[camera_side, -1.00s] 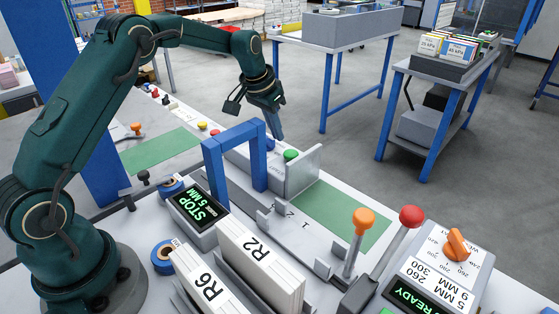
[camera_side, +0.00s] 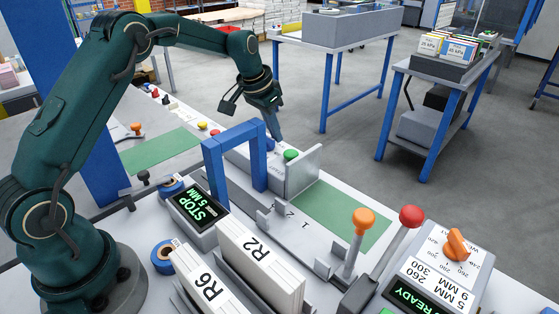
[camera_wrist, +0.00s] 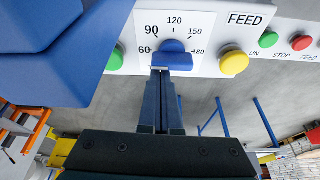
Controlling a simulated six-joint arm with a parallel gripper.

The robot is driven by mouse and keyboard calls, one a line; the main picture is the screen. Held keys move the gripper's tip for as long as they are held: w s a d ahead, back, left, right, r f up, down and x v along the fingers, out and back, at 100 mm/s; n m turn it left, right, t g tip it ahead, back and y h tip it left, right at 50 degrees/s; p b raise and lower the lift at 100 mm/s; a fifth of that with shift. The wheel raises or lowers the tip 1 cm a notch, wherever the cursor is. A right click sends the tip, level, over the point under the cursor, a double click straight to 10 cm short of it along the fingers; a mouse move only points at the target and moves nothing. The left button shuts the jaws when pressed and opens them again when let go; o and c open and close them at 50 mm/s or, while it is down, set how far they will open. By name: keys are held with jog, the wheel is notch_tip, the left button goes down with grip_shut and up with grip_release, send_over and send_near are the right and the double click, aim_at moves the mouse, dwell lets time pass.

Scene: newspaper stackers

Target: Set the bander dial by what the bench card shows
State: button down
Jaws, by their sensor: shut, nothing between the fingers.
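The bander dial, a blue knob (camera_wrist: 175,56), sits on a white panel marked 60, 90, 120, 150 and 180 in the wrist view. I cannot tell clearly which number it points at. My gripper (camera_wrist: 161,72) is shut and empty, its fingertips at the lower edge of the knob; I cannot tell if they touch it. In the side view my gripper (camera_side: 274,139) is over the far end of the bench, behind the blue arch. Printed lettering (camera_side: 438,279) at the right reads 260, 5 MM, 300, 9 MM; I cannot tell whether it is the bench card.
A blue arch (camera_side: 213,172) stands near my gripper. A yellow button (camera_wrist: 233,62) and a green button (camera_wrist: 114,59) flank the dial. A display (camera_side: 196,205) reads STOP and 5 MM. Stacks marked R2 (camera_side: 259,248) and R6 (camera_side: 209,288) and two ball-topped levers stand in front.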

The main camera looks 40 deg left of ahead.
jog(key=shift+s+d+m+h, duration=0.15)
jog(key=shift+m+h, duration=0.25)
jog(key=shift+m, duration=0.7)
jog(key=shift+s+m+h, duration=0.15)
jog(key=shift+m+h, duration=0.15)
jog(key=shift+m, duration=0.8)
jog(key=shift+s+d+m+g+h, duration=0.15)
jog(key=shift+m+g+h, duration=0.1)
jog(key=shift+m, duration=0.55)
jog(key=shift+s+a+m+g+h, duration=0.1)
jog(key=shift+m+g+h, duration=0.15)
jog(key=shift+m, duration=0.55)
jog(key=shift+s+m+g+h, duration=0.15)
jog(key=shift+m+g, duration=0.15)
jog(key=shift+m, duration=0.75)
jog(key=shift+s+m+g+h, duration=0.2)
jog(key=shift+m+g, duration=0.1)
jog(key=shift+m, duration=0.8)
jog(key=shift+s+m+g+h, duration=0.15)
jog(key=shift+m+g, duration=0.15)
jog(key=shift+m, duration=0.75)
jog(key=shift+s, duration=0.15)
